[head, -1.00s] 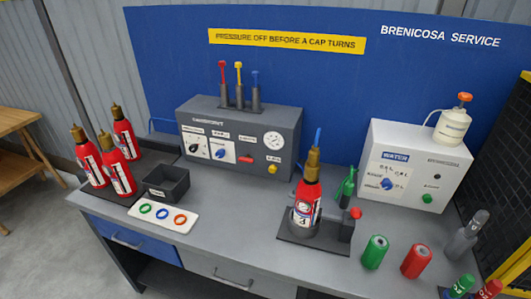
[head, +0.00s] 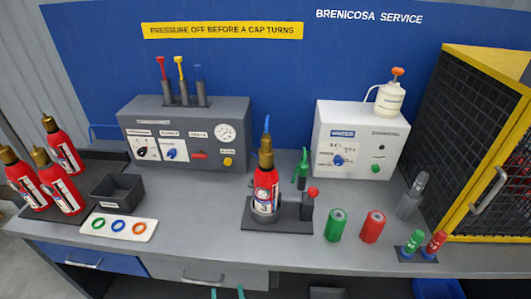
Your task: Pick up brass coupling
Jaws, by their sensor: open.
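A brass fitting (head: 266,158) sits on top of the red extinguisher (head: 266,187) that stands upright in a dark holder at the bench's middle. A blue piece rises from its top. More brass tops (head: 8,155) show on several red extinguishers at the left. I see no loose brass coupling, and cannot tell which brass piece is the named one. My gripper (head: 227,293) shows only as two teal fingertips at the bottom edge, apart and empty, below the bench front. The rest of it is out of frame.
A black open bin (head: 116,190) and a tray of coloured rings (head: 118,228) are left. Green (head: 335,226) and red (head: 372,227) cylinders stand right of the holder. A yellow-framed mesh cabinet (head: 490,150) bounds the right. Bare bench lies between tray and holder.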

